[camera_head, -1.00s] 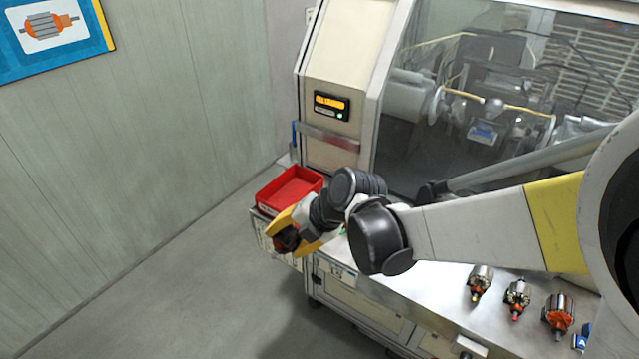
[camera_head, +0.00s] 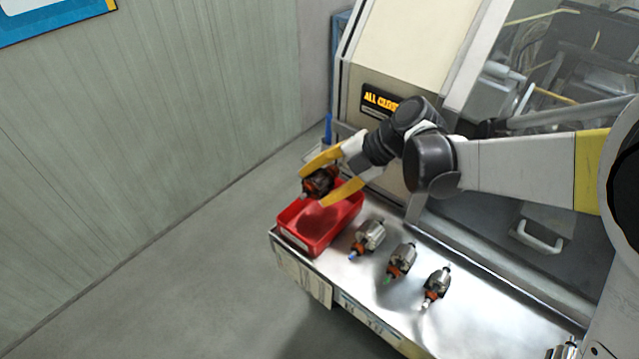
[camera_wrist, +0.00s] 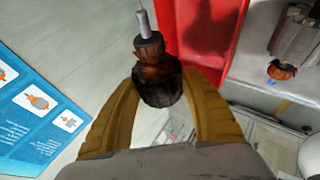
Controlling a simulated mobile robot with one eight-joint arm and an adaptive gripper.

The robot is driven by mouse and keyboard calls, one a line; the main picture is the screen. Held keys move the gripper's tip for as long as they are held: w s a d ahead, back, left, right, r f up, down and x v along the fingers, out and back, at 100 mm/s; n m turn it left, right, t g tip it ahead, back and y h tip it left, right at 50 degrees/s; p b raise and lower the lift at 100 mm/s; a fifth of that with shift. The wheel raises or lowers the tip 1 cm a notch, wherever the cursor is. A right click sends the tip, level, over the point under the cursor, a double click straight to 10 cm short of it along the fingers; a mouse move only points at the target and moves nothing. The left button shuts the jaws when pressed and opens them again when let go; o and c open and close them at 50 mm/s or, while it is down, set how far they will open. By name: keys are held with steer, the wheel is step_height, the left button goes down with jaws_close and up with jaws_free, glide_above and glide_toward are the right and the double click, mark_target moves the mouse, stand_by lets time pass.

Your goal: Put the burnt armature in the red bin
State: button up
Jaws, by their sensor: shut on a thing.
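My gripper (camera_head: 333,187) has yellow fingers shut on a dark, charred armature with an orange-brown commutator. The burnt armature (camera_head: 319,182) is held above the red bin (camera_head: 304,241), over its back left part in the head view. In the wrist view the burnt armature (camera_wrist: 158,82) sits between the fingers (camera_wrist: 160,100), its grey shaft pointing up. The red bin (camera_wrist: 188,20) shows behind it in that view, with a dark shadow on its floor. The bin looks empty where I can see into it.
The winding machine (camera_head: 405,50) rises behind the bench. Open floor (camera_head: 180,270) lies left of the bench.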

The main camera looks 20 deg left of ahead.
mark_target(310, 177)
steer(key=shift+f+b, duration=1.75)
steer(key=shift+f, duration=1.2)
steer(key=o, duration=1.4)
steer(key=shift+o, duration=0.2)
steer(key=shift+r, duration=0.1)
step_height(310, 177, up, 10)
steer(key=shift+f, duration=0.1)
